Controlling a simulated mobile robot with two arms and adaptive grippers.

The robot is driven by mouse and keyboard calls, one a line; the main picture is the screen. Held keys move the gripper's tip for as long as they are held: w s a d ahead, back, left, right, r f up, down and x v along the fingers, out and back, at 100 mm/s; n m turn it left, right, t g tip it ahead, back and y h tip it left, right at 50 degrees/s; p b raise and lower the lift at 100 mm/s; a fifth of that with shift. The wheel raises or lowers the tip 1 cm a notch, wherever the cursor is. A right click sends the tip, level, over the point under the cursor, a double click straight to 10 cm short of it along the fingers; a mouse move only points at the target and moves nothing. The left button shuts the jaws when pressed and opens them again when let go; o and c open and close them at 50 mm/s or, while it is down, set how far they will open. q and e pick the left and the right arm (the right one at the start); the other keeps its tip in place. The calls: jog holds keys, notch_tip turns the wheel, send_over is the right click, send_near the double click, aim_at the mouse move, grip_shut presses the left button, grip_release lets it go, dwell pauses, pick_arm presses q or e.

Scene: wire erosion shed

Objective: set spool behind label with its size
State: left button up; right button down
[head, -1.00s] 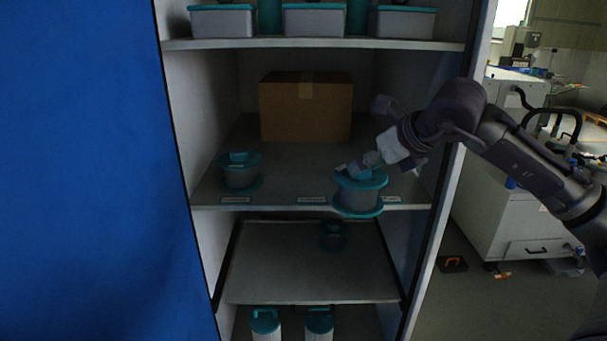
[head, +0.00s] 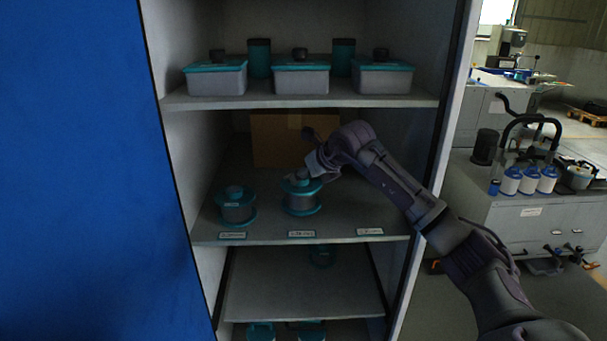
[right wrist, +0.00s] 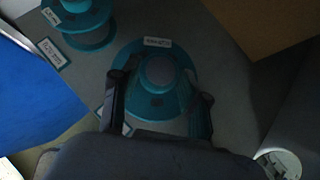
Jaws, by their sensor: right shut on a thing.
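A grey and teal spool (head: 302,197) is upright at the middle shelf, behind the middle label (head: 301,234). My right gripper (head: 304,180) is shut on it from above. In the right wrist view the same spool (right wrist: 158,75) sits between the two fingers of the right gripper (right wrist: 160,104). A second spool (head: 236,207) stands on the shelf to its left, behind the left label (head: 232,236). A right label (head: 369,231) has bare shelf behind it. The label print is too small to read surely. My left gripper is not in view.
A cardboard box (head: 285,140) stands at the back of the middle shelf (head: 350,210). Lidded boxes (head: 300,80) stand on the shelf above. A blue panel (head: 80,170) is at the left.

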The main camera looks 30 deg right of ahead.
aim_at(306, 184)
jog(key=shift+w+r, duration=0.15)
jog(key=shift+w, duration=0.3)
notch_tip(306, 184, down, 3)
jog(key=p, duration=0.2)
jog(key=shift+r+p, duration=0.1)
jog(key=shift+p, duration=0.25)
jog(key=shift+f, duration=0.4)
jog(key=c, duration=0.9)
grip_release()
jog(key=shift+f, duration=0.2)
jog(key=shift+c, duration=0.2)
jog(key=o, duration=0.4)
jog(key=shift+s+a+r, duration=0.1)
jog(key=shift+s, duration=0.1)
jog(key=shift+c, duration=0.2)
